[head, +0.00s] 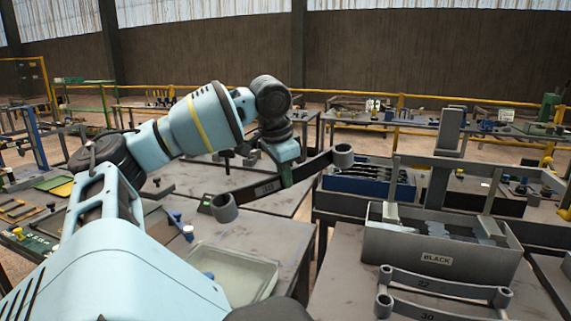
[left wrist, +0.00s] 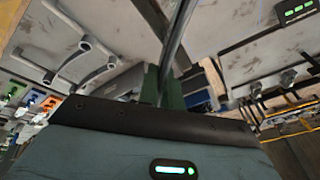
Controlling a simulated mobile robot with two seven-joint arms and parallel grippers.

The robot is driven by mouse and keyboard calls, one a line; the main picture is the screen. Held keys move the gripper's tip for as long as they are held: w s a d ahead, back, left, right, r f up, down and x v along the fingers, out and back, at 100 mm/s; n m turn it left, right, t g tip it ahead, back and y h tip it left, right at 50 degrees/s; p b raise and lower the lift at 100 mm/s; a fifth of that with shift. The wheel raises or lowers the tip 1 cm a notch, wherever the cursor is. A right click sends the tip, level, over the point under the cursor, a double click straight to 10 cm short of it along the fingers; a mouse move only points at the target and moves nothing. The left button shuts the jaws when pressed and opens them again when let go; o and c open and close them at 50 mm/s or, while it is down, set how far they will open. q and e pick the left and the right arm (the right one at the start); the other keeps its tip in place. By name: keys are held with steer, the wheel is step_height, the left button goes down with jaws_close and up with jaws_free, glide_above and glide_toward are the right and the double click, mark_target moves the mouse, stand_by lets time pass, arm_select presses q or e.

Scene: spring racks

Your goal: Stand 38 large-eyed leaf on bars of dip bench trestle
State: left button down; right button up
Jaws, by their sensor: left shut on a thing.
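My left gripper (head: 284,172) is shut around the middle of a dark flat leaf (head: 252,192) with a large grey eye at each end. The leaf hangs in the air, slanting up to the right, above the gap between two benches. Its label is too small to read. In the left wrist view the leaf (left wrist: 180,38) runs up from between the green fingers (left wrist: 162,88). A grey frame with two uprights and a crossbar (head: 485,163) stands at the right behind a tank; I cannot tell for sure whether this is the dip bench trestle. My right gripper is not in view.
A grey tank labelled BLACK (head: 410,250) stands on the right bench. In front lie eyed leaves marked 22 (head: 445,287) and 30 (head: 440,313). A blue crate (head: 368,186) is behind the held leaf. A pale tray (head: 232,272) sits on the left bench.

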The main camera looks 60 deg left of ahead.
arm_select(q)
steer(key=shift+d+f+n, duration=0.15)
steer(key=shift+d+f, duration=0.1)
steer(key=shift+f, duration=0.35)
steer(key=shift+d+f+n, duration=0.2)
steer(key=shift+d+f, duration=0.1)
steer(key=shift+f, duration=0.25)
steer(key=shift+d+f+n, duration=0.15)
steer(key=shift+d+f, duration=0.1)
steer(key=shift+f, duration=0.35)
steer(key=shift+d+f, duration=0.1)
steer(key=shift+d+f, duration=0.1)
steer(key=shift+f, duration=0.05)
